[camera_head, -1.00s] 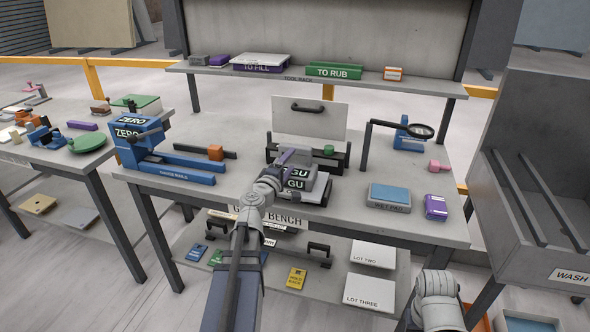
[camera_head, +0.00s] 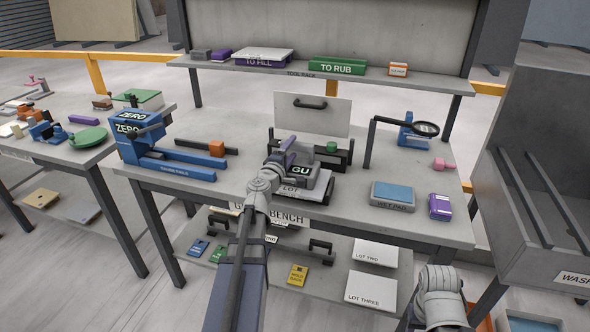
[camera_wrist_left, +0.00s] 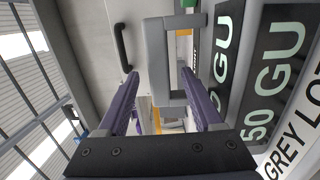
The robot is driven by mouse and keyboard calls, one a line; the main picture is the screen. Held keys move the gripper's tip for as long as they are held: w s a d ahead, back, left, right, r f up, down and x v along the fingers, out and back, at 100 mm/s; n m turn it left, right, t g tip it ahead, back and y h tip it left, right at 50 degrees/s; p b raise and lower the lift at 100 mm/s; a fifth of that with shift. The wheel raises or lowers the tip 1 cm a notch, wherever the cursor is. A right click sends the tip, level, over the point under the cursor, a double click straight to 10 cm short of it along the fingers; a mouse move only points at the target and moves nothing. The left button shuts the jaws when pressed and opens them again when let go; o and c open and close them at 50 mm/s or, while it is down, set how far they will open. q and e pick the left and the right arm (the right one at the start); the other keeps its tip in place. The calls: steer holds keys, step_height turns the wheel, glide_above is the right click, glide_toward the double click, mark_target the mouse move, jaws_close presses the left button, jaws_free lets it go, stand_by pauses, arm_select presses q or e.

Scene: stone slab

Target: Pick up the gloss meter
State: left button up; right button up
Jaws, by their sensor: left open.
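The gloss meter (camera_head: 317,182) is a grey block with dark "GU" displays and a "LOT" label. It stands on the bench in front of the upright white panel. In the left wrist view its displays (camera_wrist_left: 268,75) fill the right side and its grey loop handle (camera_wrist_left: 157,55) stands ahead. My left gripper (camera_wrist_left: 160,74) is open, its purple fingers on either side of the handle's near bar; contact cannot be told. In the head view my left wrist hides part of the meter. My right arm shows at the lower right; its gripper is not visible.
The white panel (camera_head: 312,115) with a black handle stands behind the meter. A blue "ZERO" fixture (camera_head: 140,140) is left. A magnifier stand (camera_head: 369,145), a wet pad (camera_head: 392,194) and a purple box (camera_head: 440,206) are right. A tool rack shelf (camera_head: 420,80) spans above.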

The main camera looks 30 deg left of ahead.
mark_target(298, 143)
arm_select(q)
steer(key=w, duration=0.5)
steer(key=shift+a, duration=0.15)
steer(key=shift+s, duration=0.15)
steer(key=shift+c, duration=0.2)
jaws_close()
stand_by(0.9)
